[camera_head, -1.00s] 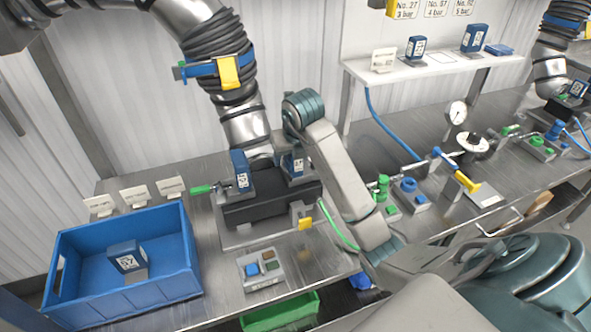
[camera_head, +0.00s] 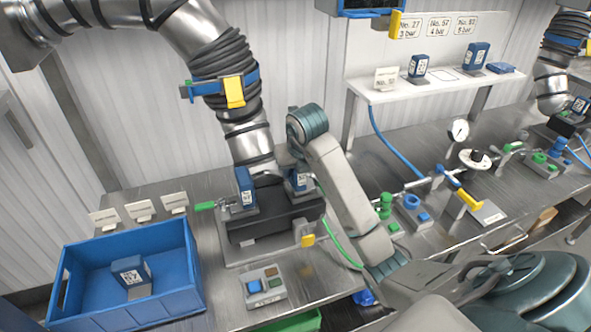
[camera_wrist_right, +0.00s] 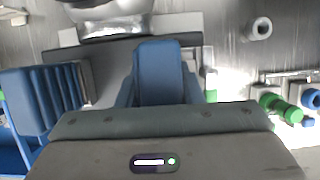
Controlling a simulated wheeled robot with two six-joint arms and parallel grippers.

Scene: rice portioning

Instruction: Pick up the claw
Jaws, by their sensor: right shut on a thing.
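The thing I take as the claw is a blue block with a white label (camera_head: 299,180), upright at the right end of a black holder (camera_head: 270,222). My right gripper, mostly hidden behind its own wrist, is at this block and shut on it. In the right wrist view the blue block (camera_wrist_right: 158,70) stands centred right in front of the gripper body. The fingertips are hard to see. A similar blue block (camera_head: 245,190) stands at the holder's left end; a ribbed blue part (camera_wrist_right: 40,98) shows left in the wrist view. My left gripper is not in view.
A blue bin (camera_head: 180,285) holding another labelled blue block (camera_head: 131,275) stands at left. A button box (camera_head: 264,286) is in front of the holder. A silver duct (camera_head: 247,140) hangs right above the holder. A white shelf (camera_head: 440,88) and valve fittings are at right.

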